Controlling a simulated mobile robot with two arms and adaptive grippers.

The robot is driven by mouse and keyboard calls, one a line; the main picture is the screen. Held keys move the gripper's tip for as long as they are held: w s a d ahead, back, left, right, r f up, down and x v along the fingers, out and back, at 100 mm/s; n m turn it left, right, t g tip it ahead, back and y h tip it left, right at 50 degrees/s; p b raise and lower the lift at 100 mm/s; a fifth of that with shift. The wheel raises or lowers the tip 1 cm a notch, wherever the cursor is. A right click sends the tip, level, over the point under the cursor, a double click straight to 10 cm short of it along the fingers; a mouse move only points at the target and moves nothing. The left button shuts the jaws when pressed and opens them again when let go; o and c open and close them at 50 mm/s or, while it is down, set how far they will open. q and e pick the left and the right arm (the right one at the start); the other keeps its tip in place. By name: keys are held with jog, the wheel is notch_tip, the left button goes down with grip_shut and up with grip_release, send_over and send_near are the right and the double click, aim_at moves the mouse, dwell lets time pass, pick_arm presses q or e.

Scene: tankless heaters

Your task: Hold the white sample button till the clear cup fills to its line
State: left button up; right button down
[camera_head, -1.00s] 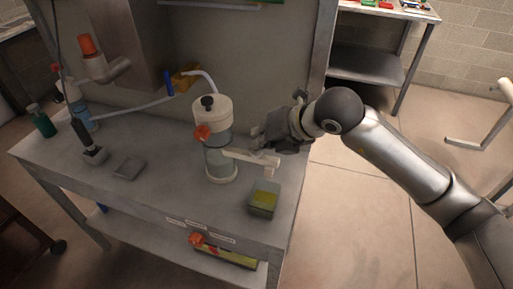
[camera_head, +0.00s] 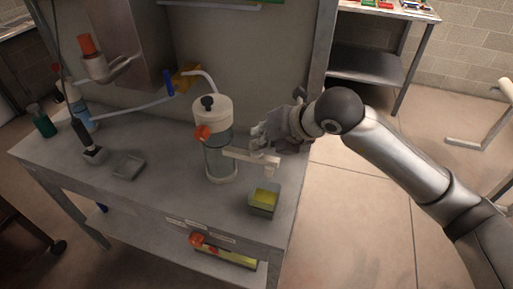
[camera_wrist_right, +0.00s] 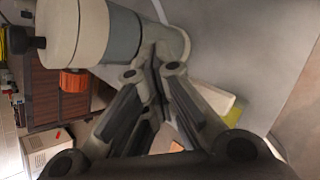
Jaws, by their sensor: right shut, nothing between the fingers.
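A cylinder unit (camera_head: 219,160) with a clear, greyish body and white top stands on the bench, with a black knob on top and an orange knob on its side. A white spout arm (camera_head: 250,157) reaches right from it. My right gripper (camera_head: 262,135) is shut and empty, just above and behind this arm. In the right wrist view, its fingers (camera_wrist_right: 152,85) are close to the unit's body; I cannot tell whether they touch it. I cannot make out a white sample button or a fill line, or which vessel is the clear cup. My left gripper is out of view.
A white hose (camera_head: 135,109) runs along the back.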

jog(key=shift+r+p, duration=0.4)
jog(key=shift+r, duration=0.5)
jog(key=shift+r+p, duration=1.3)
jog(key=shift+r, duration=1.25)
jog(key=shift+w, duration=0.1)
